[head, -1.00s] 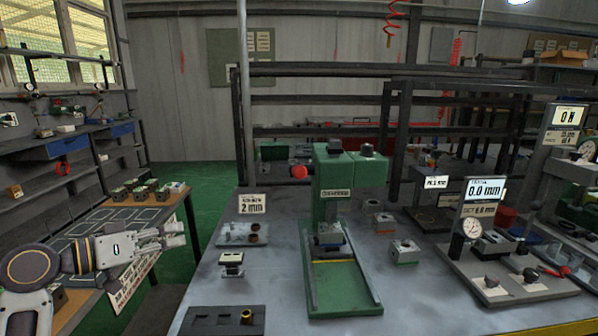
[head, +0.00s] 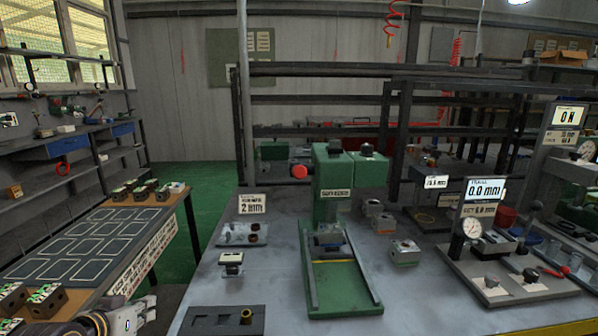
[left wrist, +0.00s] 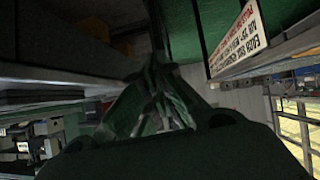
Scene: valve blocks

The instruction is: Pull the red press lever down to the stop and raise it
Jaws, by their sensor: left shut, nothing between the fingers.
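The green press (head: 333,190) stands upright on the grey workbench. A red ball knob (head: 299,171) sticks out at the left of its head, at about head height; the lever's rod is hard to make out. My left gripper (head: 150,303) is low at the bottom left of the head view, in front of the left table and well apart from the press. Its fingers (left wrist: 160,105) show in the left wrist view, shut and empty. The press and knob are not clear in the left wrist view. My right gripper is not in view.
A dial gauge station (head: 490,265) stands at the right. The left table (head: 85,240) holds several blocks. A gap separates table and workbench.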

